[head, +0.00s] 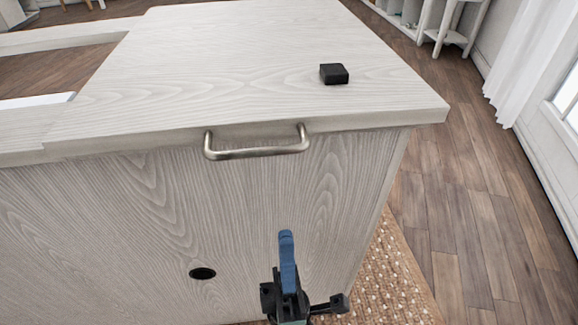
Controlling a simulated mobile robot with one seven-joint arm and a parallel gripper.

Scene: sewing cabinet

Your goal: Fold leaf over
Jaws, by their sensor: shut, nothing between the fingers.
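The leaf (240,70) is a pale wood-grain panel lying flat on top of the cabinet (120,215). A metal bar handle (257,152) is fixed along its near edge. A small black block (334,74) sits on the leaf toward its right side. My gripper (286,240) is low in front of the cabinet's near face, below and slightly right of the handle, and apart from it in the picture. Its blue fingers are shut and empty, pointing up. How far it stands from the cabinet face is hard to tell.
A dark round hole (202,273) is in the cabinet's near face. An open rectangular gap (60,72) shows at the upper left of the top. A woven rug (390,275) and bare wood floor (480,215) lie right. A white shelf (432,25) and curtain (525,50) stand beyond.

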